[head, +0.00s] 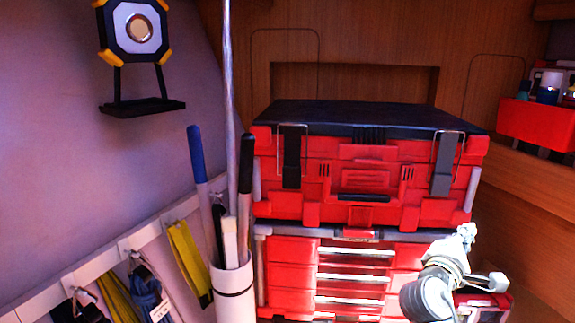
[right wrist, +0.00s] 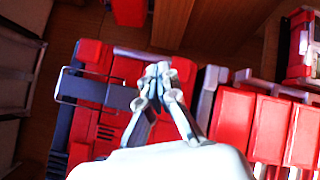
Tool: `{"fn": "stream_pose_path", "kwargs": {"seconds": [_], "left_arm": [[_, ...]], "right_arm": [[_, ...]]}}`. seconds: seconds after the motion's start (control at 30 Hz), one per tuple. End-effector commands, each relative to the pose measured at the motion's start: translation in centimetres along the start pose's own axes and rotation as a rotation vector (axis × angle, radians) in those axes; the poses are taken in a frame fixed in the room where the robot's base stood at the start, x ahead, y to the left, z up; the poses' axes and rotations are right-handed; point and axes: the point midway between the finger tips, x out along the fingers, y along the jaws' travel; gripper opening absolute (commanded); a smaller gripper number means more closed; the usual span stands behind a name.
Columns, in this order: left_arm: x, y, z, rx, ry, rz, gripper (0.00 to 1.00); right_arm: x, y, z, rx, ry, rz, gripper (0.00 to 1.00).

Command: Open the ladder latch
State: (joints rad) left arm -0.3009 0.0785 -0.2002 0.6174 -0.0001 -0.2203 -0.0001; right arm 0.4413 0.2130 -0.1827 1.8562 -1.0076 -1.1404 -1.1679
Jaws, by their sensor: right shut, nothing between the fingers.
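I cannot make out a ladder in either view. The latches that show are two dark ones on the front of the red toolbox (head: 365,180), a left latch (head: 291,170) and a right latch (head: 445,165), each with a thin wire frame. Both lie flat against the box front. My right gripper (head: 466,233) is shut and empty, in front of the toolbox stack, below the right latch. In the right wrist view its fingertips (right wrist: 158,72) meet, and a dark latch with a wire loop (right wrist: 110,95) shows just left of them. My left gripper is not in view.
Red drawers (head: 290,275) stand under the toolbox. A white tube (head: 233,290) with long-handled tools stands at the left front. Yellow straps (head: 188,260) hang on a wall rail. A work light (head: 138,30) is on the left wall. A red bin (head: 538,125) sits at right.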

Motion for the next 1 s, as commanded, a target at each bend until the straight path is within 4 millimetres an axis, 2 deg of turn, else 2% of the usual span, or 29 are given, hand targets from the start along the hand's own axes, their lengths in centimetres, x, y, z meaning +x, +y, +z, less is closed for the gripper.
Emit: {"fn": "stream_pose_path", "kwargs": {"seconds": [0.03,0.1,0.17,0.2,0.27,0.3,0.4,0.5,0.6,0.8,1.0], "left_arm": [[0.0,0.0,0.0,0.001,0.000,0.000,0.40],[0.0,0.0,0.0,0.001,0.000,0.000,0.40],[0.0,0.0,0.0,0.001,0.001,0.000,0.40],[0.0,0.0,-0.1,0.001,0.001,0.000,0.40],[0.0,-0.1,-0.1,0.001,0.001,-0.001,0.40],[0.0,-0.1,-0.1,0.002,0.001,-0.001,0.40],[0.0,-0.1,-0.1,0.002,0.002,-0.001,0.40],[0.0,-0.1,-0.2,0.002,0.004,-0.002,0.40],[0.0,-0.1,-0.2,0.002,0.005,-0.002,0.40],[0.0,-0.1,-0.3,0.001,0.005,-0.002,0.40],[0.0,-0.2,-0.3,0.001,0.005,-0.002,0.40]], "right_arm": [[-1.6,-3.6,-1.3,0.081,0.065,-0.074,0.00],[-4.1,-8.2,-2.8,0.209,0.144,-0.190,0.00],[-6.5,-11.9,-3.8,0.317,0.198,-0.299,0.00],[-8.4,-14.3,-4.4,0.387,0.230,-0.377,0.00],[-11.4,-17.8,-5.0,0.489,0.267,-0.502,0.00],[-13.6,-19.9,-5.3,0.555,0.284,-0.589,0.00],[-19.2,-24.4,-5.4,0.704,0.299,-0.806,0.00],[-24.0,-27.4,-5.0,0.810,0.286,-0.988,0.00],[-27.8,-29.2,-4.4,0.886,0.260,-1.133,0.00],[-34.0,-31.4,-2.8,0.986,0.188,-1.364,0.00],[-39.4,-32.3,-1.0,1.052,0.101,-1.558,0.00]]}}
